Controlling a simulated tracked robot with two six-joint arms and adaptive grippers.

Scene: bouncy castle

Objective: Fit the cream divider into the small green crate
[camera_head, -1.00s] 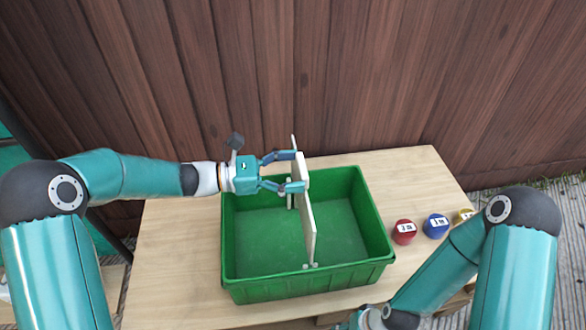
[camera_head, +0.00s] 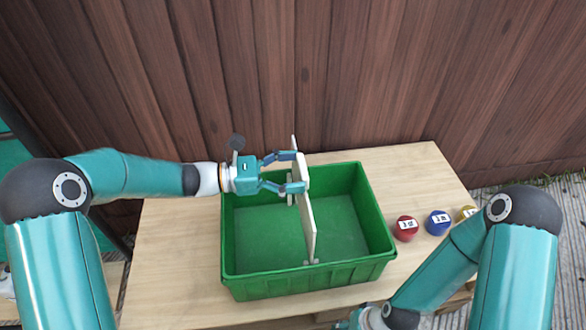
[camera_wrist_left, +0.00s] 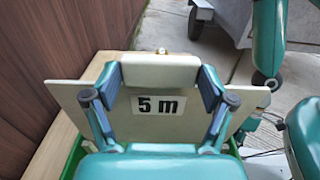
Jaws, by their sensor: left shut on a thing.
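The green crate (camera_head: 377,207) stands on a wooden table, open at the top. The cream divider (camera_head: 309,232) is upright across the crate's middle, running from back to front. Small pegs show at its lower edge, near the crate's front rim; I cannot tell whether they are seated. My left gripper (camera_head: 297,172) is shut on the divider's upper part, above the crate's back half. In the left wrist view the divider (camera_wrist_left: 70,95) spans the picture, with a "5 m" label between the fingers. My right gripper (camera_head: 362,318) is partly cut off at the bottom edge.
Red (camera_head: 406,228), blue (camera_head: 438,222) and yellow (camera_head: 465,214) round things sit on the table (camera_head: 170,240) right of the crate. A wooden plank wall (camera_head: 370,80) stands behind. The table left of the crate is clear.

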